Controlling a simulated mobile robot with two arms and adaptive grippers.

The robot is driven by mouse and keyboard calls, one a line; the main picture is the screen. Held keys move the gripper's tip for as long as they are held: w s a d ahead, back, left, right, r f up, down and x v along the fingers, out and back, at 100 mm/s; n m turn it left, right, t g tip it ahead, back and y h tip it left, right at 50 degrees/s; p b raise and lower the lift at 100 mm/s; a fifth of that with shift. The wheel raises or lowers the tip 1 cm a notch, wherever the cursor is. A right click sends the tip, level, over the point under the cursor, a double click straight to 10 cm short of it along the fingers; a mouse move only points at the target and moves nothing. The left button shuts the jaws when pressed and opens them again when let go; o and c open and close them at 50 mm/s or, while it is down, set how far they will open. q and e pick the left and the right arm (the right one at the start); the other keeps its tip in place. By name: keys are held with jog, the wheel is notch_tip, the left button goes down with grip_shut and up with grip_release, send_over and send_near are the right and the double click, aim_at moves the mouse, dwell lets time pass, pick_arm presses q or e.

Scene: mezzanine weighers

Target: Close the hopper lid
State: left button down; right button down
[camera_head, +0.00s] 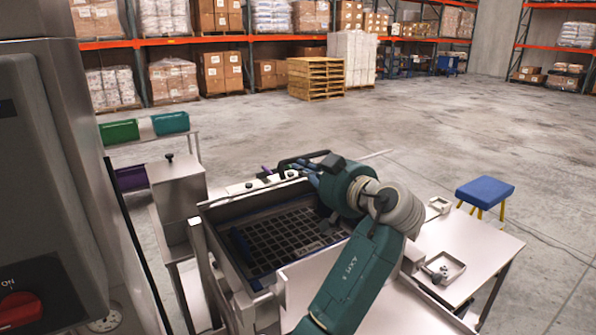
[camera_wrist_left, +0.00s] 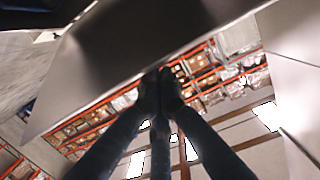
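The hopper (camera_head: 210,262) is an open steel box with a dark grid inside, at the centre of the head view. My teal left arm reaches over its right side. My left gripper (camera_head: 292,170) is at the hopper's far edge, partly hidden by its own wrist. In the left wrist view the dark fingers (camera_wrist_left: 157,82) come together at the edge of a broad grey panel (camera_wrist_left: 110,60), which may be the lid. The tips look closed and at or very near that edge; I see nothing clearly held between them. My right gripper is not in view.
A steel side table (camera_head: 470,238) with a small tray (camera_head: 458,283) stands to the right, with a blue stool (camera_head: 485,190) beyond it. A grey cabinet (camera_head: 35,170) fills the left. Green bins (camera_head: 120,131) stand behind. Open floor lies behind and right.

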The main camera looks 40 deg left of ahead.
pick_arm(q)
jog(key=s+d+f+y+b, duration=0.1)
jog(key=d+f+b, duration=0.3)
jog(key=f+b, duration=0.4)
jog(key=shift+s+y, duration=0.3)
jog(key=shift+s, duration=0.05)
jog(key=shift+r, duration=0.2)
